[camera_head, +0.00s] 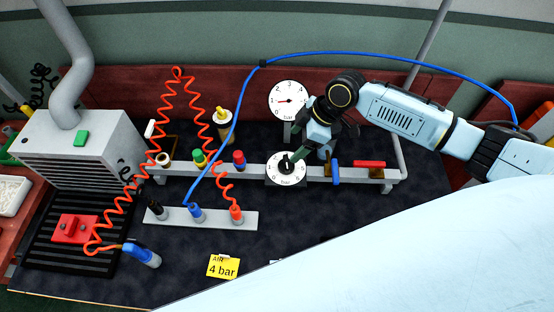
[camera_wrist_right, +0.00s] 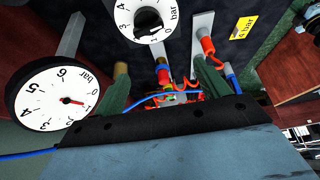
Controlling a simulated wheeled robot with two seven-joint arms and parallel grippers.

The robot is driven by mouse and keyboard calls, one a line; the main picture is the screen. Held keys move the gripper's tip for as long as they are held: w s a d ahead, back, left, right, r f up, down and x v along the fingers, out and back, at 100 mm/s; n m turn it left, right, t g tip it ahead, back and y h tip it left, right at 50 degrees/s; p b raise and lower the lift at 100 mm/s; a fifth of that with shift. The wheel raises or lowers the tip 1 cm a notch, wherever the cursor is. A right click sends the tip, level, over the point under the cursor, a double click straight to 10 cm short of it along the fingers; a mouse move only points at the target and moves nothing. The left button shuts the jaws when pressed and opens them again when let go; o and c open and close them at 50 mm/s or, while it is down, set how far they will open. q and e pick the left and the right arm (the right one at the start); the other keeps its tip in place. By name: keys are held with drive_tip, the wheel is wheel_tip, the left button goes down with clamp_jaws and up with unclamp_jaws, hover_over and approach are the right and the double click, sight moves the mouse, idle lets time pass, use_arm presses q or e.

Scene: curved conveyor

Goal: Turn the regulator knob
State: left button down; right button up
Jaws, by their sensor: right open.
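The regulator knob (camera_head: 286,163) is black and sits on a round white dial marked in bar, on the grey rail. It shows at the top of the right wrist view (camera_wrist_right: 148,22). My right gripper (camera_head: 303,155) is above and just right of the knob. Its two green fingers (camera_wrist_right: 160,72) are open, with nothing between them, and the knob lies beyond their tips. Whether a finger touches it, I cannot tell. A round pressure gauge (camera_head: 289,100) with a red needle stands behind the knob; it is large in the right wrist view (camera_wrist_right: 62,98). My left gripper is not in view.
A blue hose (camera_head: 380,55) arches over my right arm. Red coiled hoses (camera_head: 192,110) hang at left. A blue-handled valve (camera_head: 335,172) and red lever (camera_head: 369,164) lie right of the knob. A yellow "4 bar" card (camera_head: 223,267) lies on the dark table.

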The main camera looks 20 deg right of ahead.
sight(287, 161)
drive_tip(key=d+r+n+g, duration=0.1)
drive_tip(key=d+n, duration=0.1)
drive_tip(key=d, duration=0.2)
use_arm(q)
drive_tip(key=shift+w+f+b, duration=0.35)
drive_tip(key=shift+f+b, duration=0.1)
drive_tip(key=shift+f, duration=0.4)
use_arm(e)
drive_tip(key=shift+h, duration=0.4)
drive_tip(key=x, duration=1.3)
drive_tip(key=shift+w+a+r, duration=0.15)
drive_tip(key=shift+w+r, duration=0.05)
drive_tip(key=shift+w, duration=0.15)
